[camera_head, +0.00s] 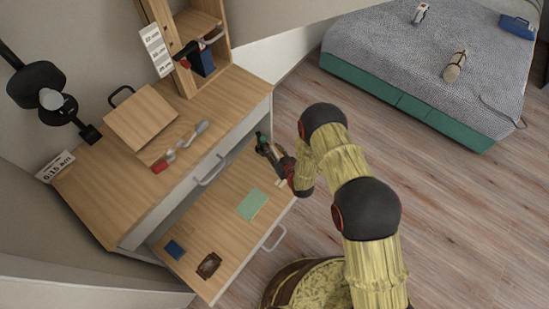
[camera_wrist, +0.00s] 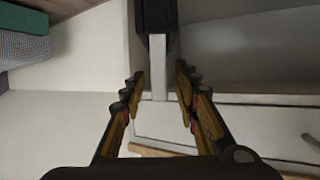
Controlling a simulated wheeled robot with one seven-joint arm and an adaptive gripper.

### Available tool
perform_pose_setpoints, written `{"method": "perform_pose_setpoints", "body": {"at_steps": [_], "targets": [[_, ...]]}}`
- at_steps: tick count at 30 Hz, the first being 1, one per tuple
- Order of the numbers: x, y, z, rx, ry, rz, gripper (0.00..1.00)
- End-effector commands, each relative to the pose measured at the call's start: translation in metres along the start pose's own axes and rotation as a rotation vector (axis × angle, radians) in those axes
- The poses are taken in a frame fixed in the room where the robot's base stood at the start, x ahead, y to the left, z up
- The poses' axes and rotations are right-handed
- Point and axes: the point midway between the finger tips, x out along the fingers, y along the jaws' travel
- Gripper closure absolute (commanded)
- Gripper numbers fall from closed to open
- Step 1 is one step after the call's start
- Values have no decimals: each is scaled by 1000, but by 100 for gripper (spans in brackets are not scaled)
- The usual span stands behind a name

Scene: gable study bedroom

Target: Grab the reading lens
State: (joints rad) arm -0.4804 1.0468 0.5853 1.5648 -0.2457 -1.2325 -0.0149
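In the head view my gripper (camera_head: 268,147) is at the right end of the open drawer, with a small dark, partly greenish item (camera_head: 262,136) at its fingertips. In the wrist view my gripper (camera_wrist: 159,78) has its fingers spread, with a gap on both sides of a narrow grey strip (camera_wrist: 160,85). The strip joins a wider black piece (camera_wrist: 157,18) ahead of the fingers. This may be the reading lens, but no clear glass shows, so I cannot tell for sure. Neither finger visibly touches it.
The open drawer (camera_head: 222,226) holds a green sheet (camera_head: 252,203), a blue item (camera_head: 175,249) and a dark brown square item (camera_head: 208,265). The desk top (camera_head: 105,185) above carries a wooden board (camera_head: 141,118) and a red-and-grey item (camera_head: 165,161). Floor is clear towards the bed (camera_head: 400,60).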

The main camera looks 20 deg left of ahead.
Motion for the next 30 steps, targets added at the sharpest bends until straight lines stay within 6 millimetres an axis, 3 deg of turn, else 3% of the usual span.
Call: {"method": "perform_pose_setpoints", "body": {"at_steps": [6, 14, 30], "targets": [[25, 0, 1, 1, 0, 1, 69], [26, 0, 0, 1, -1, 1, 69], [26, 0, 0, 1, -1, 1, 100]]}}
